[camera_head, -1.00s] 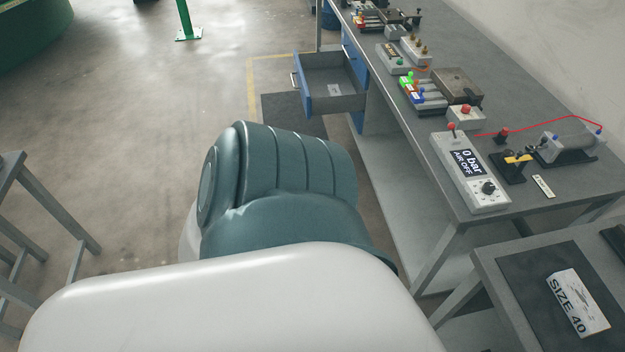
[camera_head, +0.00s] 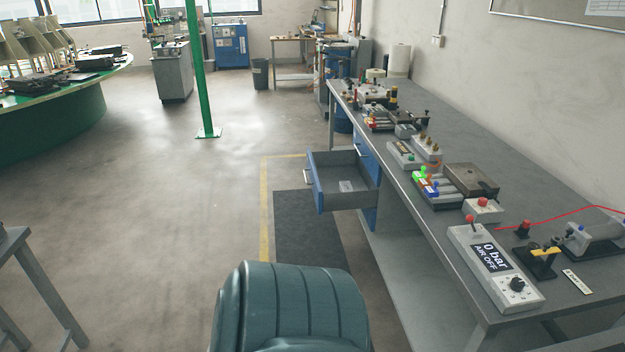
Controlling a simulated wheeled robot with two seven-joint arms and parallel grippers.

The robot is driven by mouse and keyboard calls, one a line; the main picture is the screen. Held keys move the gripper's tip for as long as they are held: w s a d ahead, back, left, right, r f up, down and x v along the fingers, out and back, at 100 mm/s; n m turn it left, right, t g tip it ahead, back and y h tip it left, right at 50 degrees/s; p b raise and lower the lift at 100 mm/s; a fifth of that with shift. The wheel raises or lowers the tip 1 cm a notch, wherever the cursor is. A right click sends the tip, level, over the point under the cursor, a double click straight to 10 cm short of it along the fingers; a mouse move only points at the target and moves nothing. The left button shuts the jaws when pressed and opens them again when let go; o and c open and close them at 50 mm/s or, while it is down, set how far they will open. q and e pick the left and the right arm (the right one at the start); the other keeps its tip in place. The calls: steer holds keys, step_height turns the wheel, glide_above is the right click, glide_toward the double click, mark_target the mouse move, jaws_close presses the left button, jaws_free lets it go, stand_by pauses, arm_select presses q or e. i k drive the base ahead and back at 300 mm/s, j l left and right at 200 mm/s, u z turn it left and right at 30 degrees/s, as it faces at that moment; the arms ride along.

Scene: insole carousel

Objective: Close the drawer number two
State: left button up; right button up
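A blue-fronted drawer (camera_head: 317,186) stands pulled out to the left from under the long grey workbench (camera_head: 462,240). Its grey inside shows, with a small pale label or card on its floor. A light handle (camera_head: 308,177) is on its front. I cannot read a number on it. Another blue front (camera_head: 366,152) is beside it under the bench, further back. Neither of my grippers is in view.
The bench top carries a control box reading "0 bar AIR OFF" (camera_head: 495,266), a red hose and several fixtures. A dark mat (camera_head: 305,235) lies before the drawer. A green post (camera_head: 200,80) stands further back. The floor left of the drawer is clear.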

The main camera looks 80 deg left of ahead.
mark_target(326, 169)
steer(key=u, duration=2.45)
steer(key=i+j, duration=0.3)
steer(key=i, duration=0.15)
steer(key=i+j, duration=0.25)
steer(key=i, duration=0.15)
steer(key=i+j, duration=0.3)
steer(key=i, duration=0.15)
